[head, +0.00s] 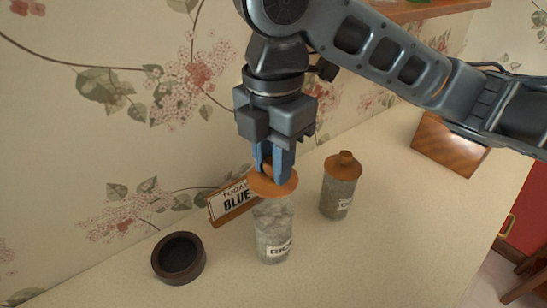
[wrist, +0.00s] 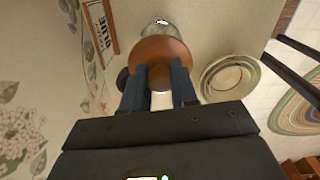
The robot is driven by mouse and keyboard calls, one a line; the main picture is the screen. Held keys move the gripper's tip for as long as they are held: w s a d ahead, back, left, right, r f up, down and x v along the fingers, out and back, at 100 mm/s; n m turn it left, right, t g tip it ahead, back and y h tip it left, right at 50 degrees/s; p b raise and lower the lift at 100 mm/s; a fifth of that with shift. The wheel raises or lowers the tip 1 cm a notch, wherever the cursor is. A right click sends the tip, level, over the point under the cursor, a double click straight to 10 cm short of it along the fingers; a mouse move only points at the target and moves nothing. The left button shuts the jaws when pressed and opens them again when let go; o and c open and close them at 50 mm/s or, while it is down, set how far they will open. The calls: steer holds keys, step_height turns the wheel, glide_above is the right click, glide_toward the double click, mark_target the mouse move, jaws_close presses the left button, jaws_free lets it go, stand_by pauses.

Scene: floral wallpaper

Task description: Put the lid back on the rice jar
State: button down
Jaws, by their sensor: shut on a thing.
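The rice jar (head: 273,232) is a clear glass jar with pale contents and a white label, upright on the counter in the head view. The round orange-brown lid (head: 273,183) is over the jar's mouth; I cannot tell whether it rests on the rim or hovers just above it. My gripper (head: 272,166), pointing down, is shut on the lid's knob. In the wrist view the lid (wrist: 160,52) and its knob (wrist: 160,78) show between the blue fingers of my gripper (wrist: 158,88). The lid hides the jar's mouth.
A second lidded jar (head: 340,187) stands to the right. A sign (head: 233,202) leans behind the rice jar, and a dark round bowl (head: 179,258) is at left. A wooden block (head: 449,144) is farther right. The wrist view shows a round cream dish (wrist: 230,78).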

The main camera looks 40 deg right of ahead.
mark_target(274, 189)
steer(key=shift+f+b, duration=1.95)
steer(key=shift+f, duration=0.25)
steer(key=shift+f+b, duration=0.55)
steer(key=shift+f, duration=0.3)
steer(key=shift+p, duration=0.3)
steer(key=shift+f, duration=0.15)
stand_by(0.3)
steer(key=c, duration=0.8)
jaws_free()
steer(key=shift+o, duration=0.4)
